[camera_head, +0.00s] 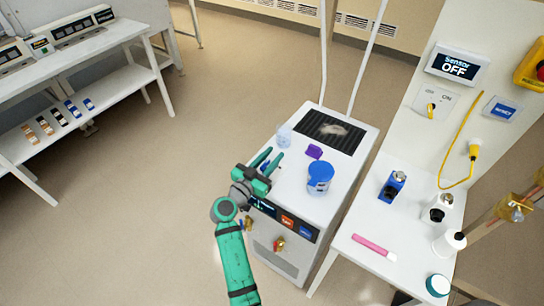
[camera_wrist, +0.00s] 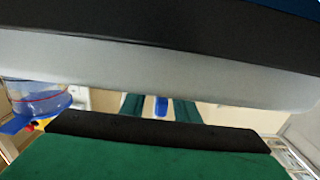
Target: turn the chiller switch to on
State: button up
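The chiller appears to be the white box unit (camera_head: 345,180) with a dark vent on top. Its front has a dark panel with a lit display (camera_head: 263,207), an orange button (camera_head: 287,221) and a blue button (camera_head: 306,231). A red and yellow knob (camera_head: 279,245) sits below. A wall plate at right carries a yellow knob (camera_head: 431,110) with an ON mark; I cannot tell which control is the chiller switch. My gripper (camera_head: 273,156) is open over the unit's left edge. Between its fingers in the wrist view (camera_wrist: 159,108), something blue shows, apart from both.
A blue-lidded jar (camera_head: 320,178), a purple block (camera_head: 314,151) and a clear cup (camera_head: 284,135) stand on the unit. A display (camera_head: 457,65) reads Sensor OFF. The right bench (camera_head: 350,250) holds bottles and a pink strip (camera_head: 374,246). Open floor lies at left.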

aim_at(261, 169)
jog(key=v, duration=1.1)
dwell(0.5)
